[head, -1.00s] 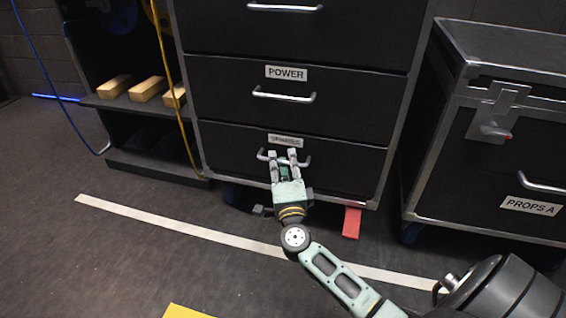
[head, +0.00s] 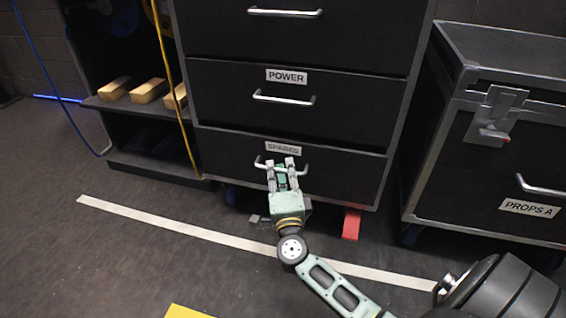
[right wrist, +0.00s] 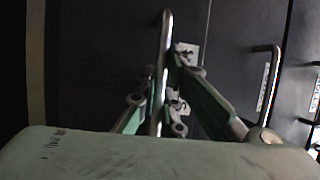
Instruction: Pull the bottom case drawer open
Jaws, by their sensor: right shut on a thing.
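The bottom case drawer (head: 340,172) has a black front, a SPARES label (head: 283,147) and a metal bar handle (head: 303,171). My right gripper (head: 281,166) is shut on the middle of this handle; both ends of the bar show beside the fingers. In the right wrist view the handle (right wrist: 165,60) runs between the two fingers (right wrist: 160,95). The drawer front seems to stand out very slightly from the case; how far is hard to tell. My left gripper is in neither view.
Above is the POWER drawer (head: 345,98), shut, with its own handle (head: 284,99). A red wedge (head: 351,224) lies at the case's lower right. The PROPS A case (head: 500,150) stands right; a shelf with wood blocks (head: 148,91) stands left. The floor in front is mostly clear.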

